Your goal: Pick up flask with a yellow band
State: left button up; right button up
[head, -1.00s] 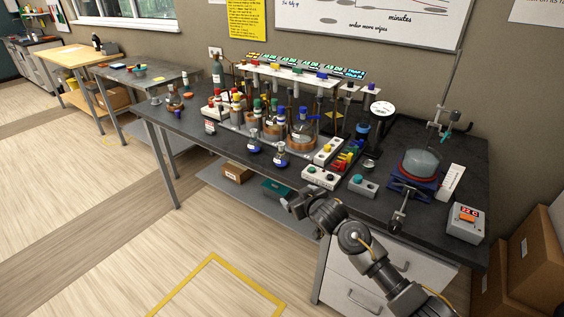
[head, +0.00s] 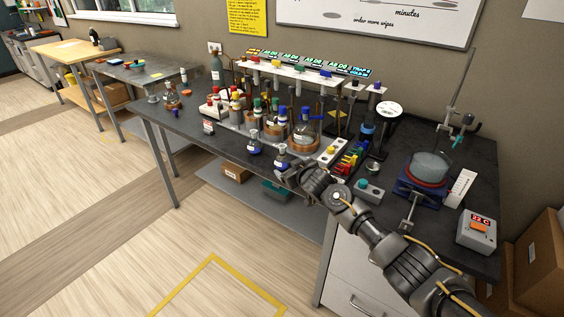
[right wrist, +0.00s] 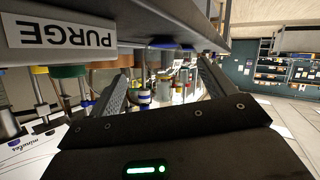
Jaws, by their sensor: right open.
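Two small flasks with blue contents stand near the front edge of the dark bench in the head view, one on the left (head: 254,144) and one on the right (head: 281,156). I cannot make out a yellow band on either there. My right gripper (head: 296,174) is at the bench's front edge, just right of and nearer than the right flask. In the upside-down right wrist view, my right gripper (right wrist: 163,72) is open with nothing held. A small vessel with yellow and blue on it (right wrist: 144,98) shows between its fingers, farther off. My left gripper is out of view.
A rack with coloured valves and a white shelf (head: 290,72) stands behind the flasks. A white box with a yellow knob (head: 331,152) and a grey box with a teal button (head: 369,189) stand right of them. A PURGE label (right wrist: 67,36) is close above the gripper in the wrist view.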

aim_at(285, 165)
jog(key=shift+w+a+f, duration=0.15)
jog(key=shift+w+a, duration=0.05)
jog(key=shift+w, duration=0.2)
jog(key=shift+w+a+f, duration=0.1)
jog(key=shift+w+a, duration=0.15)
jog(key=shift+w, duration=0.2)
jog(key=b+x, duration=0.1)
jog(key=x, duration=0.1)
jog(key=shift+w+a+f, duration=0.2)
jog(key=shift+a+f, duration=0.05)
jog(key=shift+a, duration=0.05)
jog(key=shift+w+a+f+b, duration=0.2)
jog(key=shift+w+b, duration=0.2)
jog(key=shift+w, duration=0.25)
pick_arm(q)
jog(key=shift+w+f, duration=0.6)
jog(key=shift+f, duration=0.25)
pick_arm(e)
jog(key=shift+c, duration=0.3)
jog(key=c, duration=1)
jog(key=shift+r, duration=0.1)
jog(key=shift+c, duration=0.2)
